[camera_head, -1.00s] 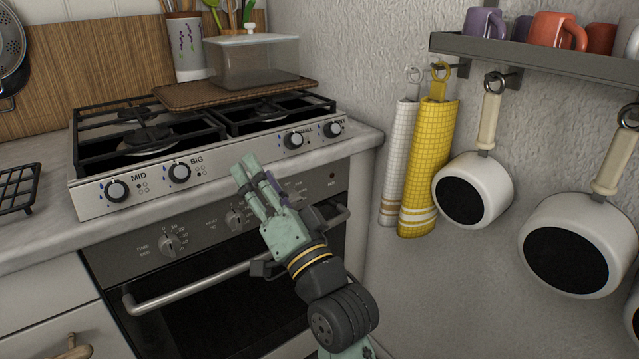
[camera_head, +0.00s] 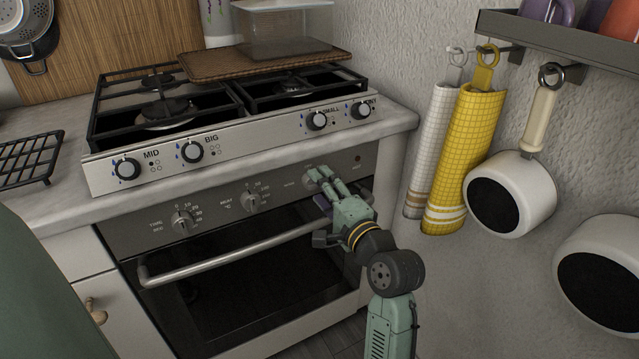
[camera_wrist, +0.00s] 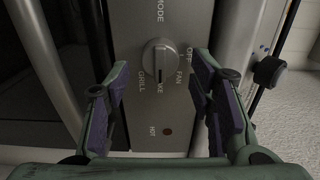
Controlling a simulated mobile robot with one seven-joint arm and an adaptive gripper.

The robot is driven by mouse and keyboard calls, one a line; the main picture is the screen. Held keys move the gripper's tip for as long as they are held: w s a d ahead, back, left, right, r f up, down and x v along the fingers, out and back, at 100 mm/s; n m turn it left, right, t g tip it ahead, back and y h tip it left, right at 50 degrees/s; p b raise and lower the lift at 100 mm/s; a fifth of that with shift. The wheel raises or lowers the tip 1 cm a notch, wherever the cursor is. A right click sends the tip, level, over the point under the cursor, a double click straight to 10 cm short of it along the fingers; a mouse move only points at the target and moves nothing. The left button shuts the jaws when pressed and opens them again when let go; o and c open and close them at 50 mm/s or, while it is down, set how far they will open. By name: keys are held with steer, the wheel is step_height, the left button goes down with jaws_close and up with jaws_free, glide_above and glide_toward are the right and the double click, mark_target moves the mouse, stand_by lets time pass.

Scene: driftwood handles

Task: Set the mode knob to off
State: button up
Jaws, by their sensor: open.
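The mode knob (camera_wrist: 160,56) is a round grey knob on the oven panel in the wrist view. Labels OFF, FAN, BAKE and GRILL stand around it, with MODE printed beyond. Its ridge appears to line up with BAKE. My gripper (camera_wrist: 158,76) is open, with one purple-padded finger on each side of the knob's near side and nothing held. Whether a pad touches the knob cannot be told. In the head view my gripper (camera_head: 322,172) is at the right part of the oven panel, and its fingers mostly hide the knob.
The oven handle (camera_head: 215,262) runs below the panel, close to my gripper. The heat knob (camera_head: 251,200) and time knob (camera_head: 182,221) sit to the left. Stove knobs line the front above. Towels (camera_head: 462,150) and a white pan (camera_head: 512,195) hang at the right.

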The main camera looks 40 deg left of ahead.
steer(key=shift+w+a, duration=0.3)
steer(key=shift+a, duration=0.35)
steer(key=shift+c, duration=0.5)
steer(key=c, duration=1)
steer(key=shift+s+a+r+n+b, duration=0.1)
steer(key=shift+n+b, duration=1.4)
steer(key=shift+n, duration=1.5)
steer(key=shift+s+d+r+n+b, duration=0.1)
steer(key=shift+n+b, duration=1.4)
steer(key=shift+n, duration=1.5)
steer(key=shift+s+a+r+n+b, duration=0.1)
steer(key=shift+n+b, duration=1.4)
steer(key=shift+n, duration=1.5)
